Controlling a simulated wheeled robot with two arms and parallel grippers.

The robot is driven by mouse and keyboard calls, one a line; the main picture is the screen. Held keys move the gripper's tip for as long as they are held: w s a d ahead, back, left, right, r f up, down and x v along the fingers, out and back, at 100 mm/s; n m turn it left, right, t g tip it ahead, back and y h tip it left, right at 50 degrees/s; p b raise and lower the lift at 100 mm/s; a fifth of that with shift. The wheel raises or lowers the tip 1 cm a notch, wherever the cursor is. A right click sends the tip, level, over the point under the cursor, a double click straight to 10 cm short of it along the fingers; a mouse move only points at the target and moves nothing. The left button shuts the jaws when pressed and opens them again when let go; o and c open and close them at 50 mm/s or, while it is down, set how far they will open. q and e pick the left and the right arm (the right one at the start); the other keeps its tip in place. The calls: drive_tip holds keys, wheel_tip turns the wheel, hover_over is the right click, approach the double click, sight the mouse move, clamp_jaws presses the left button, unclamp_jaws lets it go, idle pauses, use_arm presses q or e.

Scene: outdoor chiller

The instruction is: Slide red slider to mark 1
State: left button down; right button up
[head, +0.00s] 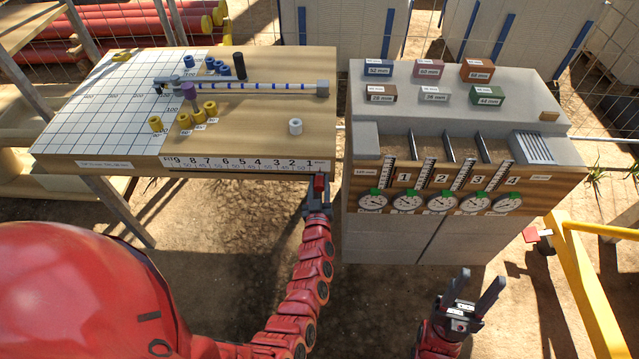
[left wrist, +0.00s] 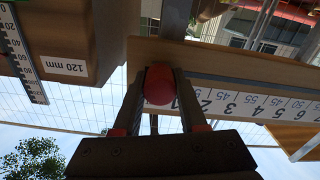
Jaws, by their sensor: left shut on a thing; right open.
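The red slider (head: 319,184) sits at the right end of the numbered scale (head: 240,165) on the wooden table's front edge, close to mark 1 and slightly right of that numeral. My left gripper (head: 318,201) is shut on the slider from the front. In the left wrist view the slider's round red knob (left wrist: 159,85) lies between the two fingers (left wrist: 158,100), and the figure 1 beside it is partly hidden. Exact alignment with the mark cannot be told. My right gripper (head: 474,292) is open and empty, low in front of the grey cabinet.
The wooden table (head: 270,140) carries a white grid board (head: 95,110), yellow and blue cylinders and a rod. The grey cabinet (head: 460,115) with dials and coloured blocks stands close to the right of the slider. A yellow rail (head: 575,290) is at the far right.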

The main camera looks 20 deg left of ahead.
sight(310, 174)
use_arm(q)
drive_tip(key=shift+s+a+f, duration=0.1)
drive_tip(key=shift+a, duration=0.2)
drive_tip(key=shift+s+a+b, duration=0.2)
drive_tip(key=shift+a+b, duration=0.05)
drive_tip(key=shift+a, duration=0.35)
drive_tip(key=shift+s+a+b, duration=0.15)
drive_tip(key=shift+a+b, duration=0.1)
drive_tip(key=shift+a, duration=0.35)
drive_tip(key=shift+c, duration=2.3)
unclamp_jaws()
drive_tip(key=b+v, duration=0.2)
drive_tip(key=v, duration=1.5)
drive_tip(key=shift+s, duration=0.2)
drive_tip(key=shift+d+r, duration=0.1)
drive_tip(key=shift+r, duration=0.15)
